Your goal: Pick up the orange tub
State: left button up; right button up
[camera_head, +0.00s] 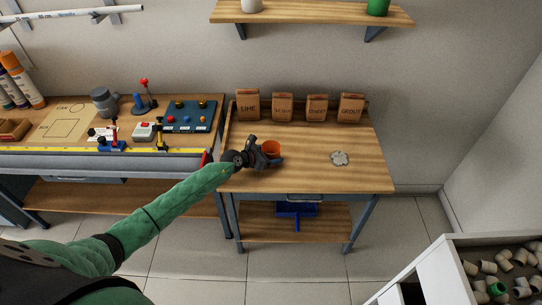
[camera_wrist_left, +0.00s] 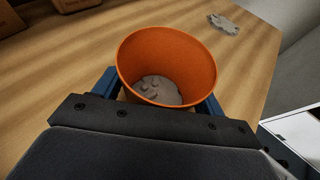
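The orange tub (camera_head: 271,147) stands near the left front of the small wooden workbench. In the left wrist view the tub (camera_wrist_left: 165,65) looks upright, with grey lumps in its bottom. My left gripper (camera_head: 267,155) is at the tub, coming from the left and front. Its blue fingers (camera_wrist_left: 160,98) lie on either side of the tub, below the rim. The tub hides the fingertips, so I cannot tell whether they press on its wall. My right gripper is not in view.
A grey flat piece (camera_head: 340,158) lies right of the tub. Several brown bags, including one marked LIME (camera_head: 248,106), line the bench back. A longer bench (camera_head: 60,115) with tools stands left. A white bin (camera_head: 455,275) of fittings is front right. The bench middle is clear.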

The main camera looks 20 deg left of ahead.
pick_arm(q)
jog(key=c, duration=0.5)
jog(key=shift+r, duration=0.1)
